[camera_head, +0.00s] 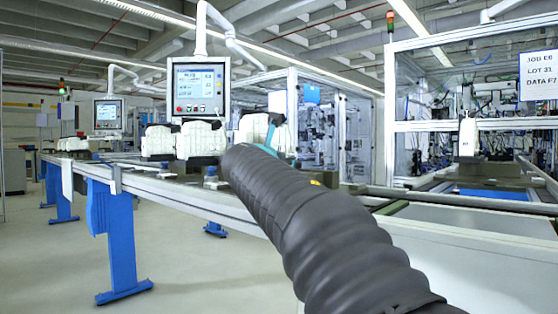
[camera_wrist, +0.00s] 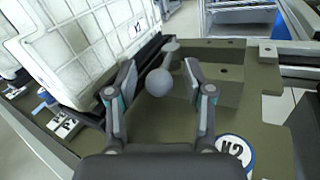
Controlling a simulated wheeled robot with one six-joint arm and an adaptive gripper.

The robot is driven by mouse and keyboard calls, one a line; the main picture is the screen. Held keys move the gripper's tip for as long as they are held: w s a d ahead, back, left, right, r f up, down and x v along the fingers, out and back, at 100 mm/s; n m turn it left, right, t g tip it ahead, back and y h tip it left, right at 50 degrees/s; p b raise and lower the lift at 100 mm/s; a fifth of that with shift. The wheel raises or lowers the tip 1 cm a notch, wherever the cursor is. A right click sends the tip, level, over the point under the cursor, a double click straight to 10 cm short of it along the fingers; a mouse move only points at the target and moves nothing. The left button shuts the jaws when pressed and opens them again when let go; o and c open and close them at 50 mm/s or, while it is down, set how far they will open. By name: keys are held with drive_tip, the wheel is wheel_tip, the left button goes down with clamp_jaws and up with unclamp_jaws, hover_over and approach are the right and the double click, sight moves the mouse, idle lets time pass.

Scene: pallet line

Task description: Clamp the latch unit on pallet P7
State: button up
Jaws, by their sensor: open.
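In the wrist view my gripper (camera_wrist: 159,76) is open, with one finger on each side of a grey ball-ended lever (camera_wrist: 160,84). Neither finger visibly touches the ball. The lever's stem runs back to a pivot on an olive-brown pallet (camera_wrist: 262,114). A white ribbed unit (camera_wrist: 80,42) stands on the left, beside the lever. A round blue-and-white label (camera_wrist: 234,151) lies on the pallet at lower right; it is turned and I cannot read it surely. In the head view my dark sleeved arm hides most of the gripper, next to a white unit (camera_head: 252,128).
More white units (camera_head: 201,140) stand along the conveyor (camera_head: 180,193) on blue legs (camera_head: 124,235). A screen (camera_head: 200,88) hangs above the line. The floor at front left is clear.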

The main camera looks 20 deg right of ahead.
drive_tip(key=v, duration=1.1)
drive_tip(key=shift+s+a, duration=0.25)
drive_tip(key=shift+a, duration=0.1)
